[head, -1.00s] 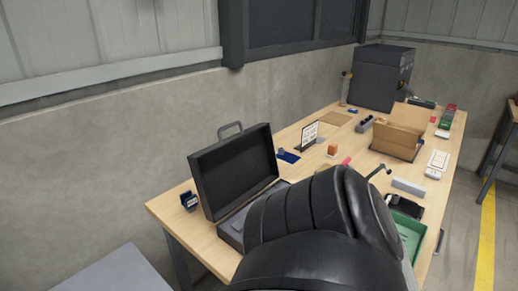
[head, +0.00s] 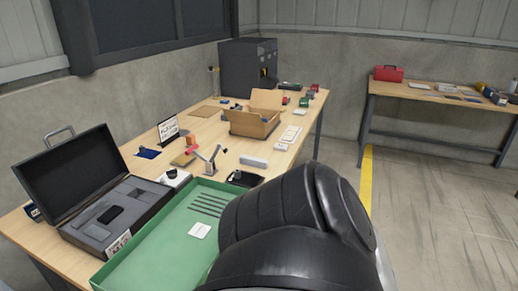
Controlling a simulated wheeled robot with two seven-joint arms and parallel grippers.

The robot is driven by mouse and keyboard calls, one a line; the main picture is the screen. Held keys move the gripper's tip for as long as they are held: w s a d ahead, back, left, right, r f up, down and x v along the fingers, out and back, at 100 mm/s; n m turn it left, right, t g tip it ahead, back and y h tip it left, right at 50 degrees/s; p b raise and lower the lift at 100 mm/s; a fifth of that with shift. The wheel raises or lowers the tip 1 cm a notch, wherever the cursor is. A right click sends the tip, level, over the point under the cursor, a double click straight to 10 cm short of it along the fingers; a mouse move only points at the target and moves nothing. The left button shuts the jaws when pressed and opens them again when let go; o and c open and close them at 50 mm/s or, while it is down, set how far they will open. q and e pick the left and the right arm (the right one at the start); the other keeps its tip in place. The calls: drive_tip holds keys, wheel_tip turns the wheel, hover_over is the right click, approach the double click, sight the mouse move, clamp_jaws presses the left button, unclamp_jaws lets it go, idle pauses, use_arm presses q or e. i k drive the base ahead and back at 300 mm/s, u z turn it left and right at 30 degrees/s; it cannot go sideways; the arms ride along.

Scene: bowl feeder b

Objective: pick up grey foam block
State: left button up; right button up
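A light grey oblong block (head: 253,161) lies on the wooden table, right of the small metal stand and in front of the cardboard box; it looks like the grey foam block, though its material cannot be told. Dark grey foam (head: 115,207) with cut-outs also fills the base of an open black case (head: 67,170) at the left, with a dark item lying on it. Neither of my grippers is in view. A black part of my own arm fills the lower middle and hides part of the table and tray.
A green tray (head: 150,246) with dark rods and a white card lies at the near edge. An open cardboard box (head: 250,123), a metal stand (head: 210,160) and a dark cabinet (head: 247,66) stand beyond. A second table (head: 440,98) bears a red toolbox (head: 388,73). Floor at right is clear.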

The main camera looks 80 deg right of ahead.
sight(245, 160)
drive_tip(key=k, duration=0.25)
drive_tip(key=z, duration=3.6)
drive_tip(key=i, duration=3.05)
drive_tip(key=u, duration=2.05)
